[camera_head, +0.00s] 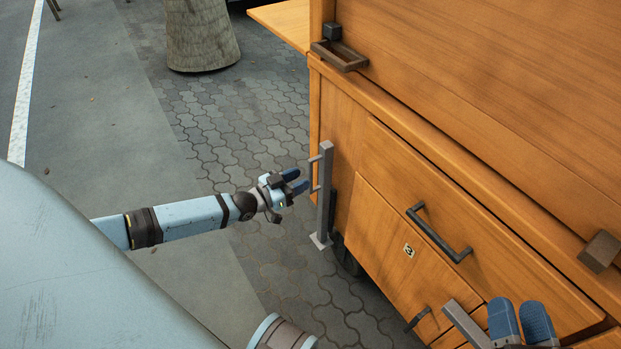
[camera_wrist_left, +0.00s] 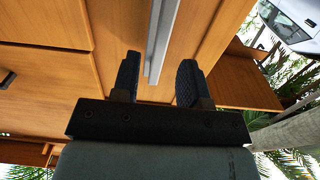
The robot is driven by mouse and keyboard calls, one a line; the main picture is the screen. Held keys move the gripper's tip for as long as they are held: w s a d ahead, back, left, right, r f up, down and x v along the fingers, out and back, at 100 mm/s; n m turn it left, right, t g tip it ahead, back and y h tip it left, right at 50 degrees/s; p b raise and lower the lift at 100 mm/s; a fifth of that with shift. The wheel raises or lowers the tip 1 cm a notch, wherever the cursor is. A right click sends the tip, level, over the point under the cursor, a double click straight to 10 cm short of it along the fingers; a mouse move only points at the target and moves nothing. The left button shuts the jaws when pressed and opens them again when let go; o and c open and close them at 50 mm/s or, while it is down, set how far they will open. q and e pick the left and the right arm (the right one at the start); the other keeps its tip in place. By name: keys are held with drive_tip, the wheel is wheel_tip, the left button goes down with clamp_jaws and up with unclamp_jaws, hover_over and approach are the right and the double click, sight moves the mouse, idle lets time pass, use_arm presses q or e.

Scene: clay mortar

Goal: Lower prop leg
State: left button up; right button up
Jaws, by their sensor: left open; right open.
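The grey prop leg (camera_head: 325,195) stands upright against the left corner of the wooden cart. It has a small side handle (camera_head: 313,173) and a flat foot plate at its bottom; I cannot tell whether the foot touches the paving. My left gripper (camera_head: 297,180) is open just left of the handle, fingers pointing at it. In the left wrist view the leg (camera_wrist_left: 160,40) shows between the two open fingers (camera_wrist_left: 158,75), not clasped. My right gripper (camera_head: 520,308) is open at the lower right, near a second grey bar (camera_head: 466,324) whose lower end is out of view.
The wooden cart (camera_head: 480,80) fills the right side, with a drawer handle (camera_head: 440,233) and a brown bracket (camera_head: 340,56) protruding. A stone-like planter (camera_head: 201,35) stands at the back. The paving (camera_head: 225,130) left of the cart is clear.

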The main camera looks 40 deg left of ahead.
sight(309, 175)
use_arm(q)
drive_tip(key=shift+b+x, duration=0.5)
drive_tip(key=shift+x, duration=1.65)
use_arm(e)
drive_tip(key=shift+a+f+g, duration=0.1)
drive_tip(key=shift+f+g, duration=0.5)
drive_tip(key=shift+f, duration=0.5)
use_arm(q)
drive_tip(key=shift+c, duration=0.4)
clamp_jaws()
